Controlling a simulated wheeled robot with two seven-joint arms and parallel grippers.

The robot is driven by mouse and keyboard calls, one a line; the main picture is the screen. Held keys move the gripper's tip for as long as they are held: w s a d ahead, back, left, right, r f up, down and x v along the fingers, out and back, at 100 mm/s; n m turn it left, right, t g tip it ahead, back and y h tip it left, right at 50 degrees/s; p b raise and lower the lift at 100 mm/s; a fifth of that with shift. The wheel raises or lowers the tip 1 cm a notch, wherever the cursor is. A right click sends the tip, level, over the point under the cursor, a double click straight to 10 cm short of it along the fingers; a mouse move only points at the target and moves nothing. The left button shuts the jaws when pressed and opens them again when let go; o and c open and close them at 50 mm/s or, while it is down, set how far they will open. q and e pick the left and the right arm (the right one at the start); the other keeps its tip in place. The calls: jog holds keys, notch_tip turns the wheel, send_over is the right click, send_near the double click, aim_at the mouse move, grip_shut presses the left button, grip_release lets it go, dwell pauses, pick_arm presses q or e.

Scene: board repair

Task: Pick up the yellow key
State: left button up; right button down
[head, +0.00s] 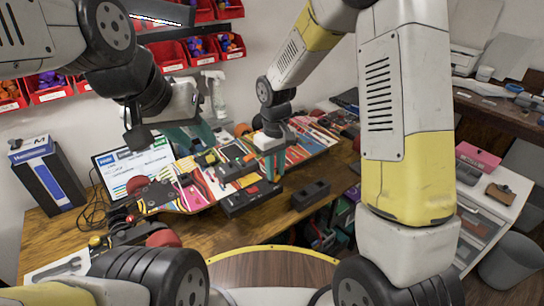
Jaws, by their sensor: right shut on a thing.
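My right gripper (271,178) points down over the workbench, just behind a black block with red marks (251,196). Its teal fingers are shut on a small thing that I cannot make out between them. My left gripper (196,148) is further left, above the back of the bench near the screen. Its teal fingers look apart, and I see nothing between them. I cannot clearly pick out a yellow key. A small yellow and dark item (207,158) lies below my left gripper, too small to identify.
The wooden workbench (205,232) holds colourful boards and several tools. A dark open block (310,194) stands right of my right gripper. A lit screen (135,166) and a dark blue box (48,175) stand at left. Red bins (202,50) hang on the wall.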

jog(key=s+d+r, duration=0.1)
jog(key=s+d, duration=0.3)
jog(key=s, duration=0.8)
jog(key=shift+s+d+r, duration=0.15)
jog(key=shift+s+d, duration=0.15)
jog(key=shift+d, duration=0.1)
jog(key=shift+r, duration=0.1)
jog(key=shift+r, duration=0.5)
jog(key=shift+w, duration=0.1)
